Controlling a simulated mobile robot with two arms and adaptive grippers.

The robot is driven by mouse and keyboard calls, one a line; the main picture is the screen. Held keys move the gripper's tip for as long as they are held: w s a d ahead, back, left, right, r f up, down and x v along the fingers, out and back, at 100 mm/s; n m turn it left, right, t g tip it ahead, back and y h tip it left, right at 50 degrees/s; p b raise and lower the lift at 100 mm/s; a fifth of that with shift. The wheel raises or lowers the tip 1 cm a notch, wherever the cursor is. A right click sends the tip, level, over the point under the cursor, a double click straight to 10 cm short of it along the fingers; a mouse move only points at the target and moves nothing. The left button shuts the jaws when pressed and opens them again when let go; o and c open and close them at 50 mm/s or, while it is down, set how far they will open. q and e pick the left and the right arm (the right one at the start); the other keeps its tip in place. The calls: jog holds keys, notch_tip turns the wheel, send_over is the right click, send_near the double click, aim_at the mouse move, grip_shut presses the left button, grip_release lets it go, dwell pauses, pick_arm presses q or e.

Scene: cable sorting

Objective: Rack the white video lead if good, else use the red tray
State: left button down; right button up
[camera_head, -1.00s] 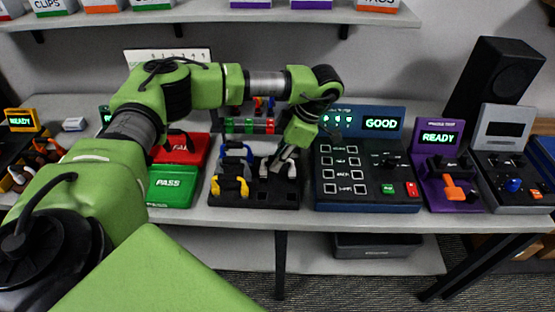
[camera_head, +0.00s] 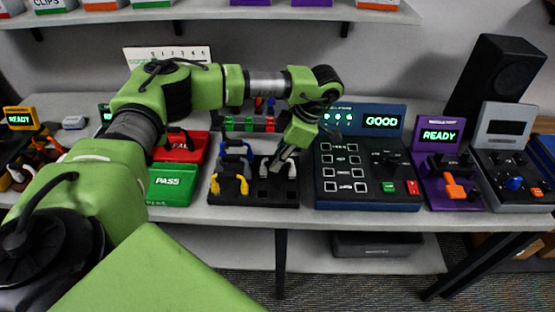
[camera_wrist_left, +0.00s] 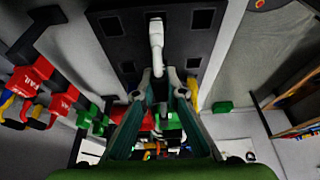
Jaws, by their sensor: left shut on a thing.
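My left gripper (camera_head: 277,163) is over the right part of the black rack (camera_head: 278,196) in the head view. In the left wrist view its two fingers (camera_wrist_left: 160,88) are shut on a white lead (camera_wrist_left: 156,38), whose white connector end lies over the black rack (camera_wrist_left: 120,48) with square slots. I cannot tell whether the connector is seated in a slot. The red tray marked FAIL (camera_head: 192,146) and the green tray marked PASS (camera_head: 171,187) lie left of the rack. The blue tester (camera_head: 367,204) right of the rack reads GOOD (camera_head: 381,122). My right gripper is not in view.
Blue and yellow leads (camera_head: 229,187) stand in the rack's left part, close to my gripper. A purple device reading READY (camera_head: 438,135) and a grey device (camera_head: 503,130) stand right of the tester. A shelf (camera_head: 220,15) hangs above. The table's front strip is bare.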

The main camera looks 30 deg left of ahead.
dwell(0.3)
pick_arm(q)
jog(key=c, duration=2)
grip_release()
jog(key=o, duration=0.6)
jog(key=shift+c, duration=0.2)
jog(key=shift+r+p, duration=2.6)
jog(key=shift+r, duration=1.4)
